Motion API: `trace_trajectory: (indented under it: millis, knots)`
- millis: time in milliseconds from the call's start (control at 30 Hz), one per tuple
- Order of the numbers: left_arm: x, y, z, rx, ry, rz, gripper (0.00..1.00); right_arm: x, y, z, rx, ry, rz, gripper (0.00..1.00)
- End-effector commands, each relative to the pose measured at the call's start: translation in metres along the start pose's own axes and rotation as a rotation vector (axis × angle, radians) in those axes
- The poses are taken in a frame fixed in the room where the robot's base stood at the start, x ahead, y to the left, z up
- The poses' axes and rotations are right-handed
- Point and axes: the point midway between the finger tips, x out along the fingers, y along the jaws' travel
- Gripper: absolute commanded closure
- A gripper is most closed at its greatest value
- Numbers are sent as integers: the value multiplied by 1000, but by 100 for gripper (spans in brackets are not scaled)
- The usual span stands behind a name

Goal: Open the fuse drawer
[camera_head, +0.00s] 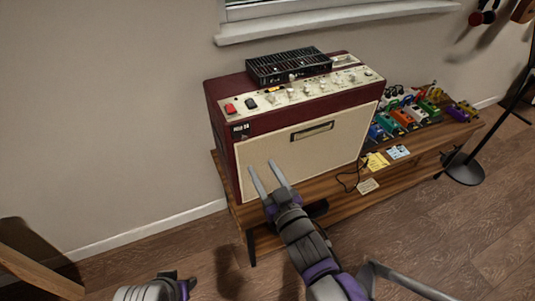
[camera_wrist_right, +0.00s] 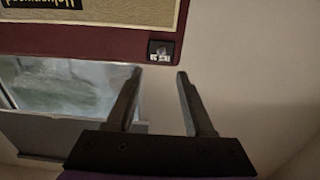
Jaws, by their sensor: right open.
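A dark red amplifier (camera_head: 228,105) with a cream front stands on a low wooden bench. A small black fitting with white marks (camera_head: 240,128), which looks like the fuse drawer, is on the red strip at the front's upper left. It shows larger in the right wrist view (camera_wrist_right: 164,50), where the picture is upside down. Whether it is shut is too small to tell. My right gripper (camera_head: 262,164) is open and empty, below the fitting in the head view. In the right wrist view its fingertips (camera_wrist_right: 158,72) are apart from the fitting. My left gripper (camera_head: 184,286) is partly in view.
A black slatted unit (camera_head: 288,66) sits on the amplifier, behind knobs and a red switch (camera_head: 230,108). Several coloured pedals (camera_head: 402,117) and notes (camera_head: 376,161) lie on the bench (camera_head: 338,204) to the right. A stand (camera_head: 463,169) is farther right. The floor at left is largely clear.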

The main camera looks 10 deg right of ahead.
Motion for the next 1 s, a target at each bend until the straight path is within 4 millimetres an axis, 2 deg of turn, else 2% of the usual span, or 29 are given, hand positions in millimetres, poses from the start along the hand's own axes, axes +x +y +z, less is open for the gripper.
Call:
trace_trajectory:
  millis: [167,633,800,1000]
  knots:
    - [2,0,1,0,-1,0,50,12,-3,-1,1,13,-8,47]
    - [6,0,2,0,-2,0,50,93,-3,-1,0,11,-6,47]
    - [6,0,3,0,-2,0,50,106,-3,-2,0,11,-6,47]
    - [6,0,3,0,-2,0,50,109,-3,-2,0,10,-6,47]
